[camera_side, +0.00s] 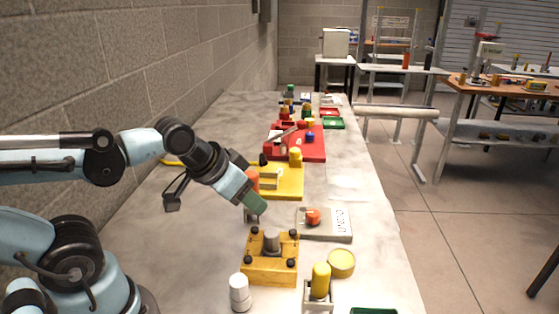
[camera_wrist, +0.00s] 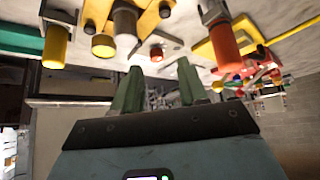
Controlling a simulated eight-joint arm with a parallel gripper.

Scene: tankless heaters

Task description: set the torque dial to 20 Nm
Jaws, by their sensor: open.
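A round orange-red dial (camera_side: 313,216) sits on a flat grey plate (camera_side: 338,230) with dark lettering on a white label. Its scale marks are too small to read. In the wrist view a small orange knob (camera_wrist: 156,54), seemingly this dial, shows beyond the fingertips. My gripper (camera_side: 257,205) is in the air to the left of the plate, pointing down and right, apart from the dial. In the wrist view the two green fingers of my gripper (camera_wrist: 160,77) stand apart with nothing between them.
A yellow block with a grey post (camera_side: 271,262) stands in front of the plate. A yellow cylinder (camera_side: 320,280), a round yellow cap (camera_side: 341,263) and a white cylinder (camera_side: 239,292) are nearby. A yellow tray (camera_side: 288,188) and a red tray (camera_side: 310,150) lie behind. The bench's right edge is near the plate.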

